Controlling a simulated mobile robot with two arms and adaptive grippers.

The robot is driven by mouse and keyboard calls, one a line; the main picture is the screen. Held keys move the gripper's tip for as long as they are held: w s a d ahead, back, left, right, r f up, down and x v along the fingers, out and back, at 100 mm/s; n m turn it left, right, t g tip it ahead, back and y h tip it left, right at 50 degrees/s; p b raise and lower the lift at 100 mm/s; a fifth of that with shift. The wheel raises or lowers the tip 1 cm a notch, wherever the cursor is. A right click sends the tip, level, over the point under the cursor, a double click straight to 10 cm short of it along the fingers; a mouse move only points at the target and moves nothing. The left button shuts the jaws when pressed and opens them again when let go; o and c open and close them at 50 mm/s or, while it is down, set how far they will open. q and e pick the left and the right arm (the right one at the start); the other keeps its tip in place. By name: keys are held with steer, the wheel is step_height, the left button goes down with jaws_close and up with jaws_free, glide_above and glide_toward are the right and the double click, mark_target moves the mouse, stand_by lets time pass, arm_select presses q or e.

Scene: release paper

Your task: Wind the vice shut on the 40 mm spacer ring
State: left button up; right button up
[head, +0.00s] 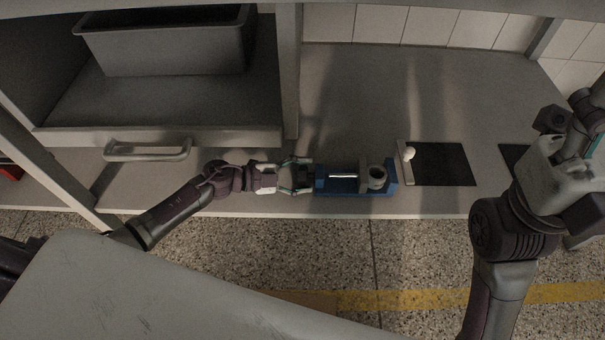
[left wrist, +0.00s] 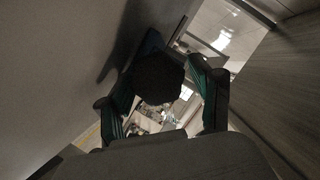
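The blue vice (head: 343,188) lies near the front edge of the worktop. The spacer ring (head: 377,172), a grey ring, sits upright in it at the right end, between the grey sliding jaw (head: 363,174) and the blue end jaw (head: 391,175). I cannot tell whether the jaw touches the ring. My left gripper (head: 302,176) is at the vice's left end. My right gripper is not visible; only the right arm shows.
A black mat (head: 440,164) lies right of the vice. A pale bar (head: 404,165) with a white ball (head: 409,154) stands between them. A drawer handle (head: 147,150) and a grey bin (head: 165,45) are left. The worktop behind the vice is clear.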

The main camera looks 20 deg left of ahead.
arm_select(q)
steer(key=shift+f, duration=0.1)
steer(key=shift+s+a, duration=0.15)
steer(key=shift+a, duration=0.05)
steer(key=v, duration=0.7)
steer(key=shift+s+a+r, duration=0.15)
steer(key=shift+r, duration=0.1)
